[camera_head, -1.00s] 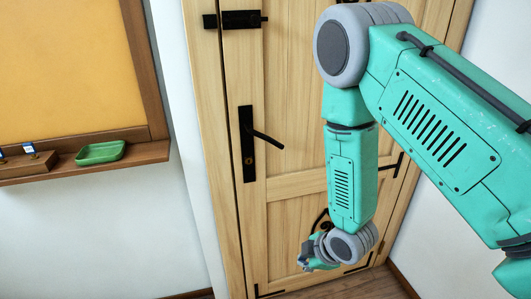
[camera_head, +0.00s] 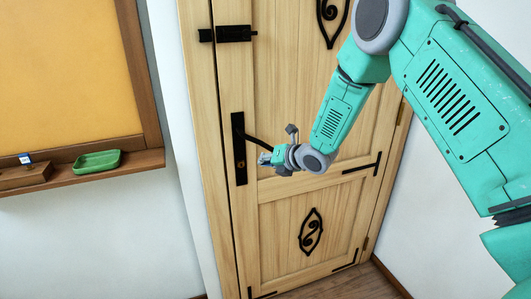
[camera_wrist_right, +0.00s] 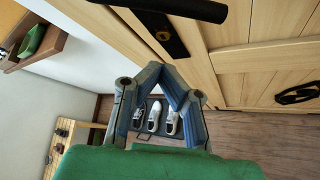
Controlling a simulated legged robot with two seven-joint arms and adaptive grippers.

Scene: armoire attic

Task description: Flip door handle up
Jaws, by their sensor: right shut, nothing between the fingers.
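The black door handle (camera_head: 256,141) is a lever on a tall black plate (camera_head: 239,158) on the light wooden door (camera_head: 282,100). The lever slants down to the right. My right gripper (camera_head: 264,159) is just below the lever's free end, its fingers pointing left. In the right wrist view the lever (camera_wrist_right: 195,8) crosses the top of the picture, beyond the shut, empty fingertips (camera_wrist_right: 167,68). I cannot tell whether the gripper touches the lever. My left gripper is not in view.
A black slide bolt (camera_head: 232,33) sits higher on the door. A wooden shelf (camera_head: 140,161) with a green tray (camera_head: 97,161) is on the wall at left. The right wrist view shows shoes (camera_wrist_right: 154,116) on a dark mat on the floor.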

